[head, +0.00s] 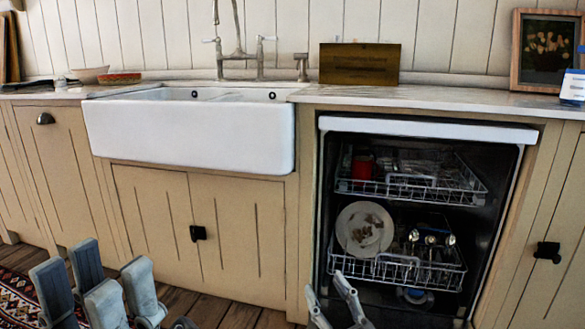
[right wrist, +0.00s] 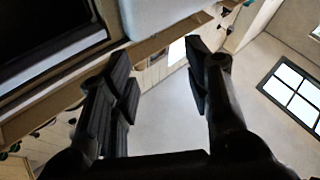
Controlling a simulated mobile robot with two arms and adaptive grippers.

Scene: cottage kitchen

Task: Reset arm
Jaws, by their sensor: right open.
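My left gripper (head: 97,283) is low at the left of the head view, in front of the cupboards and above the floor. Its fingers stand apart with nothing visible between them. My right gripper (head: 332,290) shows at the bottom centre of the head view, in front of the dishwasher's lower left side. Its fingers are spread and empty. In the right wrist view the same gripper (right wrist: 162,75) is open, with only room background between its fingers. Most of both arms is out of view.
The open dishwasher (head: 430,131) has an upper rack (head: 470,184) with a red mug (head: 363,167) and a lower rack (head: 440,279) with a plate (head: 365,228) and several spoons. A white sink (head: 190,133) and a countertop (head: 440,94) lie behind. A patterned rug (head: 15,290) is at left.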

